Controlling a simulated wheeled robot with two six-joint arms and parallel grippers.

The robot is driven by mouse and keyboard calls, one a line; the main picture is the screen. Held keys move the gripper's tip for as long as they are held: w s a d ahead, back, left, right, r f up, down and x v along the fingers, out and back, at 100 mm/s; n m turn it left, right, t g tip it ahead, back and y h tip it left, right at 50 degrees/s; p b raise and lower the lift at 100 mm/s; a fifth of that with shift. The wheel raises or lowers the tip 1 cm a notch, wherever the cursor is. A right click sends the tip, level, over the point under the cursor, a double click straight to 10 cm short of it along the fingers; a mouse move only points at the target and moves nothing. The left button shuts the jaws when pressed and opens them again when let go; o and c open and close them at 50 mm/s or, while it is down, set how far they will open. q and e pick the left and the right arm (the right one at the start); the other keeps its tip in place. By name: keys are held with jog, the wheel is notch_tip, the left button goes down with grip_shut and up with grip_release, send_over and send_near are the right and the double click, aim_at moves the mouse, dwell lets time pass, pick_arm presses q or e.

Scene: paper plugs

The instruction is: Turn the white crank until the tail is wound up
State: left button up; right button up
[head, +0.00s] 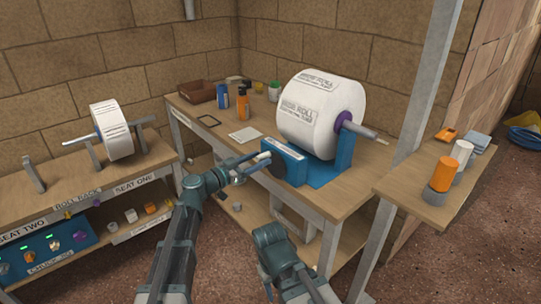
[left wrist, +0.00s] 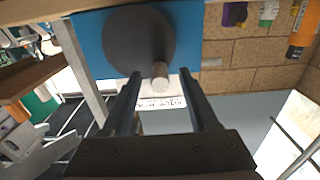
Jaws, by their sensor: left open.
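A large white paper roll (head: 312,112) sits on a blue stand (head: 345,155) on the middle bench. In the left wrist view, a dark round disc (left wrist: 137,42) carries a pale, stubby crank knob (left wrist: 160,80) in front of a blue panel (left wrist: 88,35). My left gripper (head: 262,164) is open at the stand's left side. Its fingertips (left wrist: 160,76) lie on either side of the knob in the left wrist view; I cannot tell whether they touch it. In the head view the gripper partly hides the crank. I cannot make out the tail clearly.
A small white roll (head: 111,130) rests on a left rack. An orange bottle (head: 242,104), a blue can (head: 223,96) and a brown tray (head: 197,92) stand at the back of the bench. A grey post (head: 416,100) and a side shelf (head: 440,205) with several cylinders flank the right.

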pick_arm(q)
jog(key=shift+v, duration=2.2)
jog(key=shift+v, duration=2.05)
jog(key=v, duration=1.4)
jog(key=s+d+f+n+g+y+p, duration=0.1)
jog(key=s+d+g+y+p, duration=0.1)
jog(key=s+d+g+p, duration=0.4)
jog(key=s+d+f+n+g+y+p, duration=0.1)
jog(key=s+d+f+g+y+p, duration=0.15)
jog(key=d+p, duration=0.35)
jog(key=s+a+r+n+g+y+p, duration=0.2)
jog(key=s+n+y+p, duration=0.3)
jog(key=s+y+p, duration=0.4)
jog(key=shift+s+r+y+p, duration=0.3)
jog(key=shift+s+r+y, duration=0.25)
jog(key=shift+y, duration=0.7)
